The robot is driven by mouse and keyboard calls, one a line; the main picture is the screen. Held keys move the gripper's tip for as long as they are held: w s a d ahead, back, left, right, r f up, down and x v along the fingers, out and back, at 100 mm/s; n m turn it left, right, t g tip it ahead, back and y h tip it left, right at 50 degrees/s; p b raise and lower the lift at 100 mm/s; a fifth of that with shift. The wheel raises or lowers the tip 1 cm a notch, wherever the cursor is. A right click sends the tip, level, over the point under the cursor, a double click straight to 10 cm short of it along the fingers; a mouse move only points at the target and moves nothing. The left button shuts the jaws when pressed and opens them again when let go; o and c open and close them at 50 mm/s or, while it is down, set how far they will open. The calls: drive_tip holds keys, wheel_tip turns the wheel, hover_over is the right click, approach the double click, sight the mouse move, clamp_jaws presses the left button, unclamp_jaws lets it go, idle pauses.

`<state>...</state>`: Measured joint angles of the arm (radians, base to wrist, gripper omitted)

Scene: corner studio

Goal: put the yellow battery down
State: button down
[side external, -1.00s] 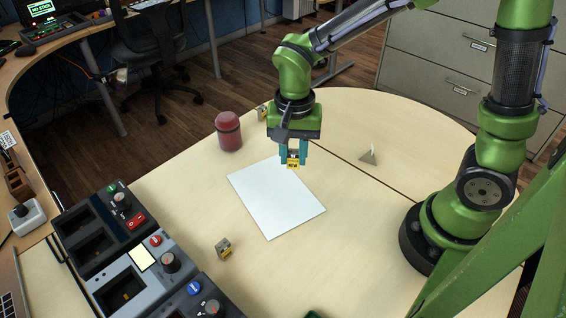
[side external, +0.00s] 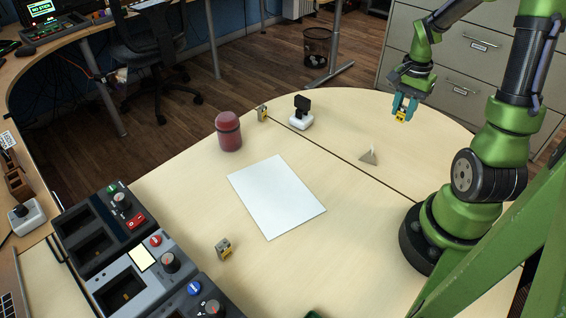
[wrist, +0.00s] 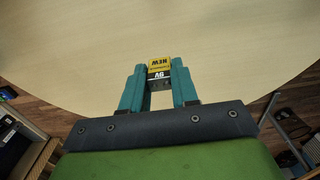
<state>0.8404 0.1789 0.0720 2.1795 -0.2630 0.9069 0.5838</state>
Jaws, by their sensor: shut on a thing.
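The yellow battery (side external: 401,116) is held between the teal fingers of my gripper (side external: 404,106). In the side view it is raised over the far right part of the table (side external: 330,220), near its curved edge. In the wrist view the battery (wrist: 159,68) shows yellow and black with a "9V" label, between the fingertips of my gripper (wrist: 160,80). Pale tabletop and the curved table edge show beyond it in that view. The gap between battery and tabletop is hard to judge.
A grey pyramid (side external: 369,156) stands left of my gripper. A white sheet (side external: 275,196) lies mid-table. Control boxes (side external: 125,275) line the front left.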

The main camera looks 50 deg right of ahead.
sight(400, 121)
drive_tip(key=shift+f, duration=3.55)
drive_tip(key=shift+a+f, duration=0.1)
drive_tip(key=shift+f, duration=0.05)
drive_tip(key=c, duration=0.9)
unclamp_jaws()
